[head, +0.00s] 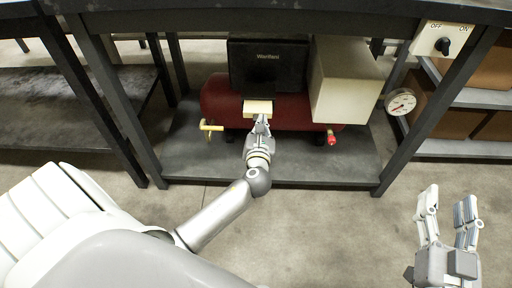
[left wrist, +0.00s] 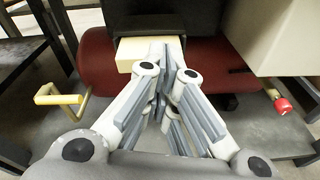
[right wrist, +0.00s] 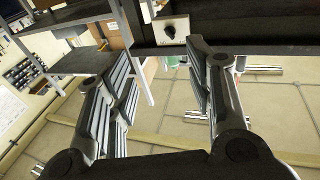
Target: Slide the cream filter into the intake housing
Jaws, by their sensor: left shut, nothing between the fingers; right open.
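The cream filter (head: 258,107) sits at the bottom front of the black intake housing (head: 268,68), partly inside it with its front end sticking out. In the left wrist view the filter (left wrist: 133,57) shows below the housing (left wrist: 165,17), its right part hidden behind my fingers. My left gripper (head: 262,122) is shut and empty, its fingertips right at the filter's front end; I cannot tell whether they touch it. My right gripper (head: 448,205) is open and empty, over the floor at the lower right.
A red tank (head: 215,100) with a yellow handle (head: 211,127) and a red knob (head: 331,138) lies on the bench's lower shelf (head: 350,165). A cream box (head: 345,80) stands right of the housing. A gauge (head: 400,102) and an OFF/ON switch (head: 442,40) are at the right.

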